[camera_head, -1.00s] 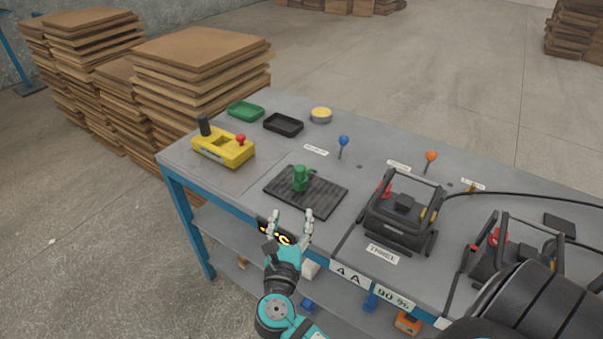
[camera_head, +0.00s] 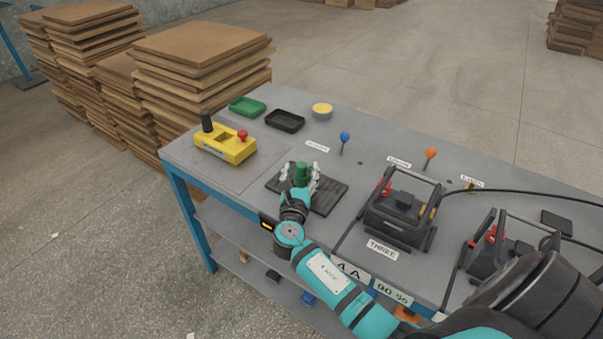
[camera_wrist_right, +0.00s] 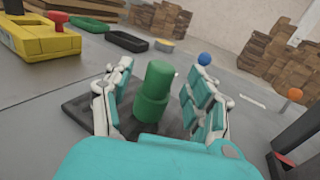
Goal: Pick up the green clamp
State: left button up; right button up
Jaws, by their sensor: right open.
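The green clamp (camera_head: 302,173) stands upright on a dark ribbed mat (camera_head: 331,194) on the table. My right gripper (camera_head: 301,178) is open, with its white and teal fingers on either side of the clamp. In the right wrist view the clamp (camera_wrist_right: 154,92) is between the two spread fingers of my right gripper (camera_wrist_right: 157,100), and gaps show on both sides of it. My left gripper is not seen.
A yellow control box (camera_head: 225,144) stands at the table's left end. Behind the mat are a green tray (camera_head: 247,106), a black tray (camera_head: 285,121) and a round yellow-topped tin (camera_head: 322,109). A black-framed battery unit (camera_head: 400,209) stands right of the mat.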

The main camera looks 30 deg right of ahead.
jog(key=shift+w+d, duration=0.35)
jog(key=shift+w, duration=0.1)
jog(key=shift+s, duration=0.1)
grip_shut()
jog(key=shift+r, duration=0.15)
